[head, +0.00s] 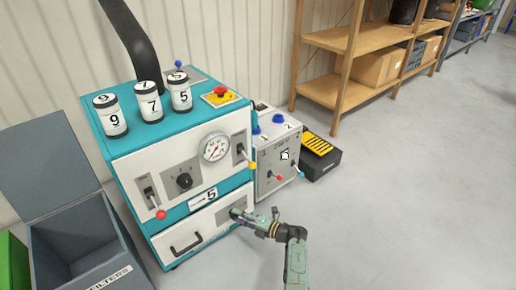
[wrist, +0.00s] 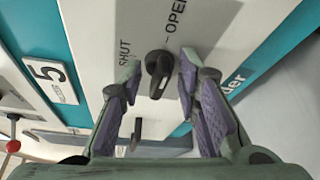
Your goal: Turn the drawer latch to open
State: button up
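The drawer latch (wrist: 158,68) is a dark turning knob on the pale drawer front, with a lever part pointing down in the wrist view. The word SHUT (wrist: 125,54) is printed to its left and OPEN (wrist: 176,16) above it to the right. My gripper (wrist: 159,74) is open, with one finger on each side of the latch; the right finger is close to it, and I cannot tell whether it touches. In the head view my gripper (head: 238,214) is at the right part of the drawer (head: 208,230), hiding the latch. The drawer looks closed.
The drawer handle (head: 187,245) is left of my gripper. Above are a red-tipped lever (head: 160,214), a dial (head: 184,181) and a gauge (head: 215,147). Numbered canisters (head: 149,102) stand on top. A grey bin (head: 75,245) is at left. Floor at right is clear.

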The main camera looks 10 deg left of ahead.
jog(key=s+d+r+n+t+h+p, duration=0.45)
jog(key=s+d+n+h+p, duration=0.2)
jog(key=n+p, duration=0.65)
jog(key=w+r+m+t, duration=0.3)
jog(key=w+r+m, duration=0.1)
jog(key=r, duration=0.6)
jog(key=w+r+m+t+p, duration=0.1)
jog(key=w+r+m+t, duration=0.2)
jog(key=r, duration=0.6)
jog(key=w+r+m+t+h+p, duration=0.1)
jog(key=w+r+m+t, duration=0.2)
jog(key=w+r+m, duration=0.3)
jog(key=shift+d+r, duration=0.45)
jog(key=shift+r, duration=1.9)
